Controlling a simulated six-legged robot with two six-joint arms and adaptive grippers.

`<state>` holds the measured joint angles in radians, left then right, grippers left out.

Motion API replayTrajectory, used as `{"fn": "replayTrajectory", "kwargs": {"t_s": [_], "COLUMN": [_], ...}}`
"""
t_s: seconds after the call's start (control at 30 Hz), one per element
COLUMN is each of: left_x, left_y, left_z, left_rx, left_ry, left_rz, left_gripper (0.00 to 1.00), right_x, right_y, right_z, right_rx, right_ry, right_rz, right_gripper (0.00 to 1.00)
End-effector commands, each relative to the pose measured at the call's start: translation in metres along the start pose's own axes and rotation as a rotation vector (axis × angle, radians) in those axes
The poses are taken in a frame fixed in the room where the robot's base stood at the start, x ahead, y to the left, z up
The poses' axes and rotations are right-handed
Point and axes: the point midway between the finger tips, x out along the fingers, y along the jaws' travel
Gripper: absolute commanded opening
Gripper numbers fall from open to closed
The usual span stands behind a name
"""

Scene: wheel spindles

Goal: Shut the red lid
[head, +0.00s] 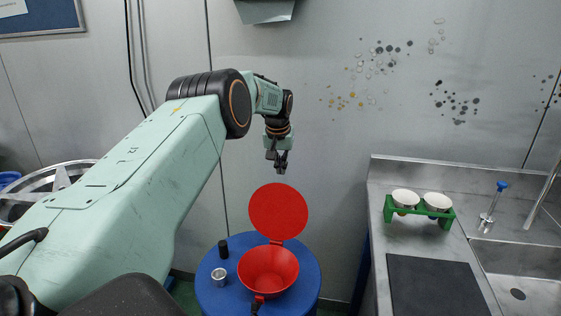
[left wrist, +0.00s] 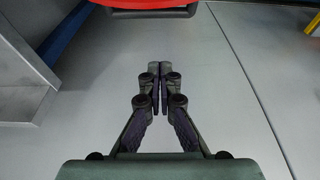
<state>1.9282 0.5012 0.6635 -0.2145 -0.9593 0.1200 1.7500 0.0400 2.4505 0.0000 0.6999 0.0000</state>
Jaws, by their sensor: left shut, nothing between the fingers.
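The red lid (head: 278,211) stands upright, open, at the back of a red bowl-shaped container (head: 268,271) on a round blue table (head: 218,298). A dark handle sticks out at the front of the container. My left gripper (head: 279,168) is shut and empty, above the lid's top edge in the head view. In the left wrist view the left gripper (left wrist: 159,75) shows its fingers together, pointing toward a red thing (left wrist: 155,5) cut off at the top edge, likely the lid or container. My right gripper is not in view.
A black cylinder (head: 223,249) and a small metal cup (head: 219,277) stand on the blue table, left of the container. A steel counter with a sink (head: 515,270) and a green rack (head: 418,211) holding white cups stands to the right. A grey wall is behind.

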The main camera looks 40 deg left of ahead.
Motion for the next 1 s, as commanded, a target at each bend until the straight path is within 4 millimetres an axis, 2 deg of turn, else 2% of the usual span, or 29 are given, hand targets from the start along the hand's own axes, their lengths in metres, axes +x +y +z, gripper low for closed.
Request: {"fn": "replayTrajectory", "kwargs": {"t_s": [0.03,0.23,0.43,0.67,1.0], "left_x": [0.010,0.034,0.047,0.057,0.051], "left_y": [0.000,0.000,-0.001,-0.001,-0.003], "left_z": [0.001,0.000,-0.002,-0.002,0.000], "left_rx": [0.001,0.002,-0.001,0.002,-0.007], "left_ry": [-0.001,0.000,0.001,0.000,-0.001], "left_rz": [-0.002,-0.002,-0.002,-0.001,-0.003], "left_gripper": [0.00,0.00,0.00,0.00,0.00], "right_x": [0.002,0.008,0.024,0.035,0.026], "right_y": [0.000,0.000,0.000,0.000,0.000], "right_z": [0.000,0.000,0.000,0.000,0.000], "right_rx": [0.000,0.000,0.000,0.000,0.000], "right_ry": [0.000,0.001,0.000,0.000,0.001], "right_rz": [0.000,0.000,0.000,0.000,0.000], "right_gripper": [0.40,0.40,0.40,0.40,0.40]}}
